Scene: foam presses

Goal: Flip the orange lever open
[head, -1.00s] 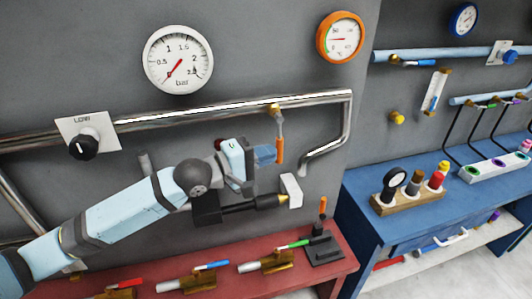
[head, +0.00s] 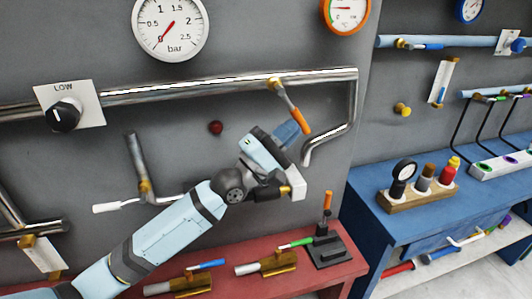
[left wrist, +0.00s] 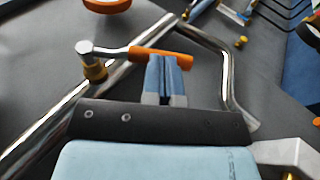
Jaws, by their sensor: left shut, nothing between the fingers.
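The orange lever (head: 300,122) has a metal arm and an orange handle. It hangs from a brass valve (head: 274,84) on the steel pipe and slants down to the right in the head view. In the left wrist view the orange handle (left wrist: 165,54) lies across the fingertips, with its brass valve (left wrist: 95,70) to the left. My left gripper (head: 291,133) is shut and empty. Its blue fingertips (left wrist: 165,62) lie right against the handle's lower side or just beside it; exact contact is hard to tell. My right gripper is not in view.
A steel pipe (head: 190,88) runs along the grey wall and bends down right of the lever. A LOW knob (head: 65,115), a red knob (head: 216,127) and a white-handled lever (head: 115,206) are on the wall. A red bench (head: 335,262) with several small valves stands below.

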